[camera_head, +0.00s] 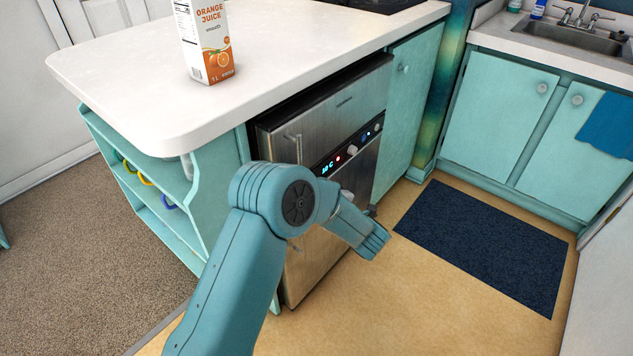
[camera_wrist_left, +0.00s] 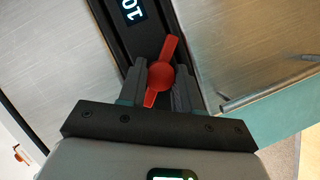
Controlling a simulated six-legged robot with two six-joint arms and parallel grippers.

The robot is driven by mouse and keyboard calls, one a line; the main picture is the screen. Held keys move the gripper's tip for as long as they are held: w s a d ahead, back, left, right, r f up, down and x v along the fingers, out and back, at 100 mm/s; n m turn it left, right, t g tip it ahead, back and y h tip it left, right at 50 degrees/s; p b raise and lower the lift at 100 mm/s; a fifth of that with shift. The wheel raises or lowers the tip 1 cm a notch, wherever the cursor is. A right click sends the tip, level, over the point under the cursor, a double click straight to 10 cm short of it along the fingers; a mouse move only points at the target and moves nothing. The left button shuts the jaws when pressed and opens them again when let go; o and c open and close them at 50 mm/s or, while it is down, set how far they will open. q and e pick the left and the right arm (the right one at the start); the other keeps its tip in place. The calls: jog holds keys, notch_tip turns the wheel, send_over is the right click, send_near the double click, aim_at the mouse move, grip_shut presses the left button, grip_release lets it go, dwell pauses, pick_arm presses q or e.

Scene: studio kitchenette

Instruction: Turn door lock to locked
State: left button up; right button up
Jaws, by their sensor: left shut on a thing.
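The door lock (camera_wrist_left: 166,52) is a red knob with a long narrow handle on the dark control strip of the steel appliance (camera_head: 303,262). In the left wrist view its handle runs from lower left to upper right. My left gripper (camera_wrist_left: 160,84) has one dark finger on each side of the handle's lower half and is shut on it. My right gripper is not in view.
The appliance's lit panel (camera_head: 342,158) has a small display, and a bar handle (camera_head: 297,148) sticks out at its left. An orange juice carton (camera_head: 206,42) stands on the white counter (camera_head: 120,85) above. A dark blue mat (camera_head: 485,245) lies on the open floor at right.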

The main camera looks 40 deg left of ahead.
pick_arm(q)
jog(key=shift+w+m+g+h+p, duration=0.1)
jog(key=shift+m+g+h+p, duration=0.1)
jog(key=shift+m+g+p, duration=1.35)
jog(key=shift+m+g+h+p, duration=0.2)
jog(key=shift+m+g+p, duration=0.35)
jog(key=shift+m+p, duration=1.95)
jog(key=shift+n+p, duration=0.65)
jog(key=shift+p, duration=0.1)
jog(key=o, duration=1)
jog(key=shift+r, duration=0.1)
jog(key=shift+o, duration=0.2)
jog(key=shift+d, duration=0.1)
jog(key=p+v, duration=0.1)
jog(key=v, duration=1.5)
jog(key=shift+p, duration=0.35)
jog(key=shift+w, duration=0.1)
